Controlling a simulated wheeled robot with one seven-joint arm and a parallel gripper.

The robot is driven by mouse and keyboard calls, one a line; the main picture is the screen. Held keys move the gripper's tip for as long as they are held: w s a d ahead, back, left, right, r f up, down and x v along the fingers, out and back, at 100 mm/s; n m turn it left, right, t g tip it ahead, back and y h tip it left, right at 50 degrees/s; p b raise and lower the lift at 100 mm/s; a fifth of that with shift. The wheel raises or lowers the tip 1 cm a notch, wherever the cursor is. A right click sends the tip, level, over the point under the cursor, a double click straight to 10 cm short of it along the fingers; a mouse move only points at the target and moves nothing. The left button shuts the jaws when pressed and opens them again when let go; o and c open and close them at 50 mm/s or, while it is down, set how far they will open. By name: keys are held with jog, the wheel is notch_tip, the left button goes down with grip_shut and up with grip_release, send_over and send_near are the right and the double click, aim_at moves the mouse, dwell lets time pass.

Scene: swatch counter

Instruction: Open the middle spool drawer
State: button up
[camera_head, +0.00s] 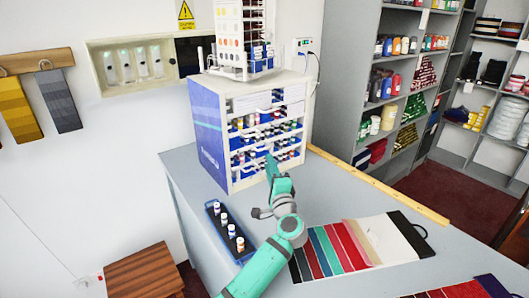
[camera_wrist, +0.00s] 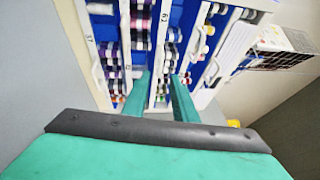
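The white spool cabinet (camera_head: 213,140) with a blue side stands on the back of the grey counter. Its drawers of thread spools are stacked one above another, and the middle spool drawer (camera_head: 250,135) appears closed, flush with the others. My gripper (camera_head: 270,160) is in front of the lower part of the cabinet face and hides some of it. In the wrist view, the two teal fingers (camera_wrist: 160,78) are apart with nothing visible between them, pointing at the drawer fronts, which look turned sideways. I cannot tell whether a fingertip touches a drawer or its handle.
A blue tray (camera_head: 240,257) with several small bottles lies left of my arm. Striped fabric swatches (camera_head: 340,250) lie on the right of the counter, by a yellow ruler strip (camera_head: 380,185). A white rack (camera_head: 243,70) stands on the cabinet.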

jog(key=x, duration=0.7)
jog(key=shift+w+a, duration=0.25)
jog(key=shift+a, duration=0.05)
jog(key=shift+r, duration=0.15)
jog(key=shift+d, duration=0.15)
grip_shut()
jog(key=shift+d, duration=0.2)
jog(key=shift+a, duration=0.1)
dwell(0.5)
